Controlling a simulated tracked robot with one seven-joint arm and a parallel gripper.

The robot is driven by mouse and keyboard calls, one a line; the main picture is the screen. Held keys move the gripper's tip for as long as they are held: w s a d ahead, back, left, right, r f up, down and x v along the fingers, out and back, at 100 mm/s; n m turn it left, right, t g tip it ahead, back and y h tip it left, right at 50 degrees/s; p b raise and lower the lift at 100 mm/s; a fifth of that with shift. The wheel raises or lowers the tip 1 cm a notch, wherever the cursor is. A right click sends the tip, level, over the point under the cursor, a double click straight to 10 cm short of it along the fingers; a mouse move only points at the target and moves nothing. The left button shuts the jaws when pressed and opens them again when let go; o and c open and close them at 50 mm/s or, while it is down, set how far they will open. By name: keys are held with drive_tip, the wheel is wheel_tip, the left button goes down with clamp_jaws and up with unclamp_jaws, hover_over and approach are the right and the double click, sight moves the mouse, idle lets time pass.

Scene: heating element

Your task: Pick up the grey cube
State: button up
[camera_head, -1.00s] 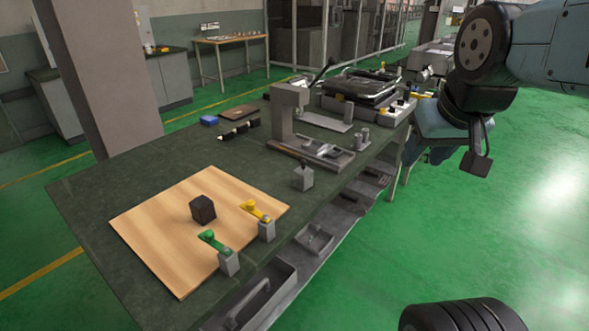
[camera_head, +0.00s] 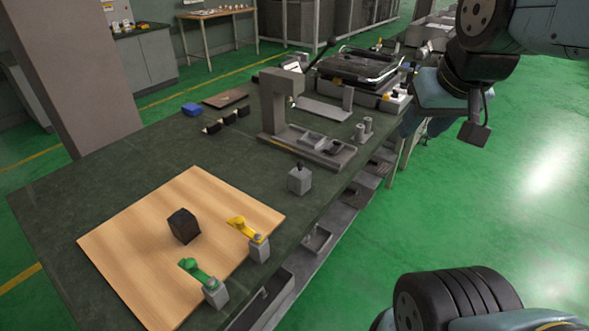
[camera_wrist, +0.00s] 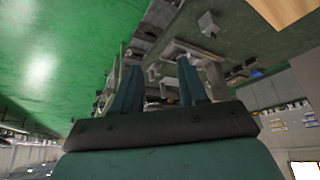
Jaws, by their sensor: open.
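A dark grey, nearly black cube (camera_head: 184,226) sits on a light wooden board (camera_head: 125,243) at the near left of the workbench in the head view. It appears turned at an angle, with free board around it. My gripper (camera_wrist: 157,72) shows in the wrist view with its two teal fingers apart and nothing between them. It is clear of the cube, which I cannot see in the wrist view. A corner of the wooden board (camera_wrist: 284,10) shows at the top right there.
A green-handled piece (camera_head: 197,271) and a yellow-handled piece (camera_head: 243,228) on grey blocks stand at the board's right edge. A small grey block with a knob (camera_head: 300,180) and a grey stand (camera_head: 277,105) are further back. The bench's left part is clear.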

drive_tip(key=shift+o, duration=0.3)
drive_tip(key=shift+w+d, duration=0.15)
drive_tip(key=shift+d, duration=0.05)
drive_tip(key=o, duration=0.3)
drive_tip(key=shift+w+f, duration=0.15)
drive_tip(key=shift+f, duration=0.05)
drive_tip(key=o, duration=0.5)
drive_tip(key=w+f+n+g+h, duration=0.1)
drive_tip(key=w+f+n, duration=0.1)
drive_tip(key=w+f+n+g+h, duration=0.1)
drive_tip(key=n, duration=0.1)
drive_tip(key=w+f+n+g+h, duration=0.1)
drive_tip(key=w+f, duration=0.1)
drive_tip(key=shift+w+a+f+n+g+h, duration=0.3)
drive_tip(key=shift+w+a+n+h, duration=0.05)
drive_tip(key=shift+n+h, duration=0.05)
drive_tip(key=shift+c, duration=0.2)
drive_tip(key=n+t+h, duration=0.6)
drive_tip(key=n+t, duration=0.2)
drive_tip(key=n, duration=1.3)
approach(296, 175)
drive_tip(key=x, duration=0.3)
drive_tip(key=shift+w+d+r, duration=0.15)
drive_tip(key=shift+w+r, duration=0.05)
drive_tip(key=shift+y, duration=0.3)
drive_tip(key=shift+x, duration=3.65)
